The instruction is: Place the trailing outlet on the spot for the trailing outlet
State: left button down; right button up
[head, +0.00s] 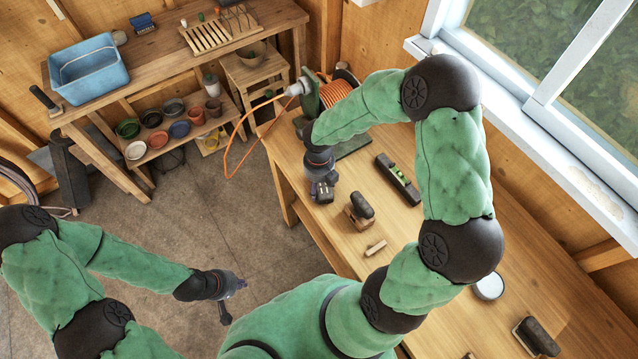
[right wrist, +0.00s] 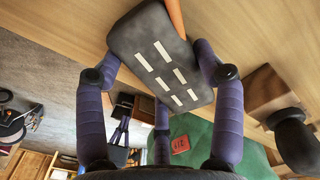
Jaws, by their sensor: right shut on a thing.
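The trailing outlet (right wrist: 158,62) is a dark block with several white slots and an orange cable at one end. It fills the upper middle of the right wrist view. My right gripper (right wrist: 160,85) is shut on it, with purple fingers on both sides. In the head view the right gripper (head: 321,187) is low over or at the left edge of the bench (head: 415,268), and the outlet is hard to make out there. I cannot tell whether it touches the bench. No marked spot for the outlet is clear. My left gripper (head: 229,296) looks open and empty over the floor.
A cable reel (head: 337,92) with orange cord stands at the bench's back; its cable (head: 228,150) loops over the left edge. A spirit level (head: 398,178), a wooden block with a dark top (head: 359,208) and a small wooden piece (head: 376,247) lie right of the right gripper.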

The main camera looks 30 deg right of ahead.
jog(key=shift+f, duration=0.1)
jog(key=o, duration=1.2)
jog(key=shift+o, duration=0.2)
notch_tip(320, 180, up, 12)
jog(key=p, duration=0.4)
